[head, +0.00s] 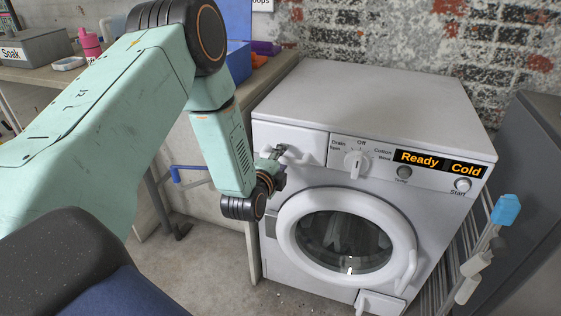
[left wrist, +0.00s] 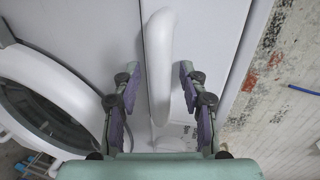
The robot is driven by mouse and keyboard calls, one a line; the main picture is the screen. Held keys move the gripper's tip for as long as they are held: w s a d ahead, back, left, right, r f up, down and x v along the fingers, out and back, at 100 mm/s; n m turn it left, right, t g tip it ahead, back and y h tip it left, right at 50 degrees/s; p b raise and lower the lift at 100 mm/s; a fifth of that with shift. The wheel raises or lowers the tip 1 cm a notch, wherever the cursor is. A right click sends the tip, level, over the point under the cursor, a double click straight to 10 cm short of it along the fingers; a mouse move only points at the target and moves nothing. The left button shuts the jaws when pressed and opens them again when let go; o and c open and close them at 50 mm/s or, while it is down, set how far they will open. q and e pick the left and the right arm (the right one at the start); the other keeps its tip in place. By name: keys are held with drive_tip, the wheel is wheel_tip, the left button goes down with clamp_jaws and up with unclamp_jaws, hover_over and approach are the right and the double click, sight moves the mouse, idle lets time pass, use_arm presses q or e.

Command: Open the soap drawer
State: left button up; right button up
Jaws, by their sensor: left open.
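The soap drawer (head: 270,135) is at the upper left of the white washing machine's front (head: 380,100). Its front looks flush with the panel, so it appears shut. It has a white bar handle (head: 300,158). My left gripper (head: 279,156) is at the left end of this handle in the head view. In the left wrist view the handle (left wrist: 159,45) runs between the two open fingers of my left gripper (left wrist: 158,88). A gap shows on each side, so the fingers are around the handle without closing on it. My right gripper is out of view.
The round door (head: 345,240) is below the drawer, with its handle at right. The dial (head: 356,164) is right of the drawer. A bench (head: 190,85) with boxes stands at left. A grey cabinet (head: 535,140) and a rack are at right.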

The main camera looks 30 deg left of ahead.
use_arm(q)
clamp_jaws()
idle(0.4)
idle(0.4)
